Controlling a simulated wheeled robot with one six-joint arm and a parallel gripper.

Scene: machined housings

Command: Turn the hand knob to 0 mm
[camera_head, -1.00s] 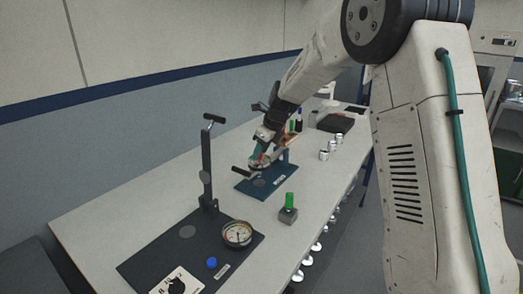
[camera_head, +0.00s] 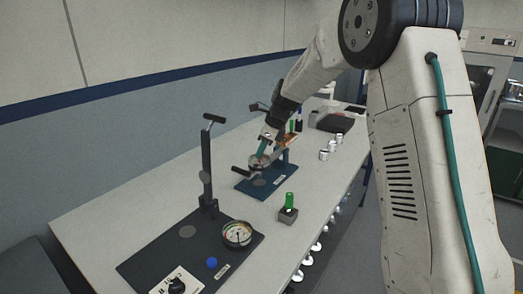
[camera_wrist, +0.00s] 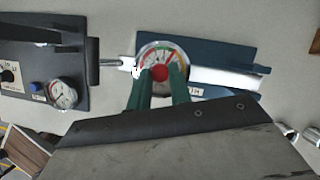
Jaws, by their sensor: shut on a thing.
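A blue fixture plate (camera_head: 258,192) stands mid-table and carries a round dial (camera_head: 257,162) with a pale face and coloured bands. In the wrist view the dial (camera_wrist: 174,51) has a red round knob (camera_wrist: 159,73) in front of its face. My gripper (camera_wrist: 160,77) has its two green fingers on either side of this red knob, shut on it. The fingers cover the lower part of the dial, and the scale numbers are too small to read. In the head view my gripper (camera_head: 263,153) reaches down to the dial from above.
A dark plate (camera_head: 140,262) in front carries an upright post, a second dial (camera_head: 237,234), a blue button (camera_head: 211,263) and a black selector knob (camera_head: 176,286). Several metal cylinders (camera_head: 331,147) stand farther back.

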